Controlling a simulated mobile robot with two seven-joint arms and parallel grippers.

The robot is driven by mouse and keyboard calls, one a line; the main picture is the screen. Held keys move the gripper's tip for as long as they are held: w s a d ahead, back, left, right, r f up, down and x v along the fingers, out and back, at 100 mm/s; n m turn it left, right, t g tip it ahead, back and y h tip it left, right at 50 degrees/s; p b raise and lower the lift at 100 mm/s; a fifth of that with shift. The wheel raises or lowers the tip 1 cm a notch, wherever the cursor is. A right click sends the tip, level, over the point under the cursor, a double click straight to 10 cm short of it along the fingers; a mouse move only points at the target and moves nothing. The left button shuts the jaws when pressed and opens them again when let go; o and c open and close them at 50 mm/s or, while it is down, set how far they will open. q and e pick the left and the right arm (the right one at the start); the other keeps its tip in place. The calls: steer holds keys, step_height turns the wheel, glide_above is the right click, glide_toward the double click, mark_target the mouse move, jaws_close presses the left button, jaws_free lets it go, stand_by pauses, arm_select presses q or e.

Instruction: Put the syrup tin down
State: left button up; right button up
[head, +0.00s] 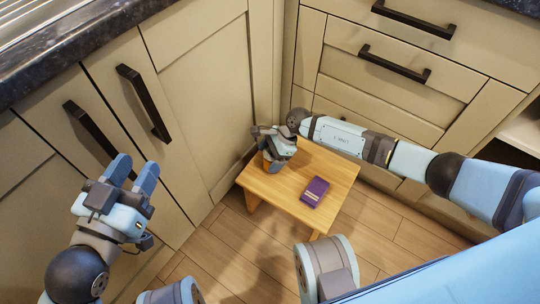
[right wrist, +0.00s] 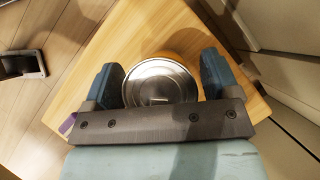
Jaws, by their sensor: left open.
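The syrup tin (right wrist: 160,82) shows its round silver lid between the two fingers of my right gripper in the right wrist view. The fingers sit close against its two sides. In the head view my right gripper (head: 268,146) is low over the far left part of the small wooden table (head: 285,194) and hides most of the tin. Whether the tin's base touches the tabletop is hidden. My left gripper (head: 134,172) is open and empty, off to the left in front of the cupboard doors.
A purple book (head: 315,191) lies on the table to the right of the tin. Cream cupboards (head: 200,75) and drawers (head: 400,85) with black handles close in the corner behind.

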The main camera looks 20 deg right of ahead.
steer(key=shift+o, duration=0.6)
steer(key=p+v, duration=0.1)
steer(key=v, duration=0.2)
steer(key=shift+d+r+p, duration=0.1)
steer(key=shift+r+p, duration=0.1)
steer(key=shift+p, duration=0.15)
arm_select(q)
steer(key=s+n+p, duration=0.1)
steer(key=s+d+r+n+p, duration=0.1)
steer(key=p, duration=0.1)
steer(key=shift+d+r+n+g+p, duration=0.1)
steer(key=shift+n+g+p, duration=0.2)
steer(key=shift+n+g, duration=0.1)
arm_select(e)
steer(key=v, duration=1)
steer(key=shift+r, duration=0.15)
arm_select(q)
steer(key=shift+y, duration=0.3)
arm_select(e)
steer(key=shift+d, duration=0.1)
steer(key=c, duration=1.6)
arm_select(q)
steer(key=shift+r, duration=0.1)
arm_select(e)
jaws_close()
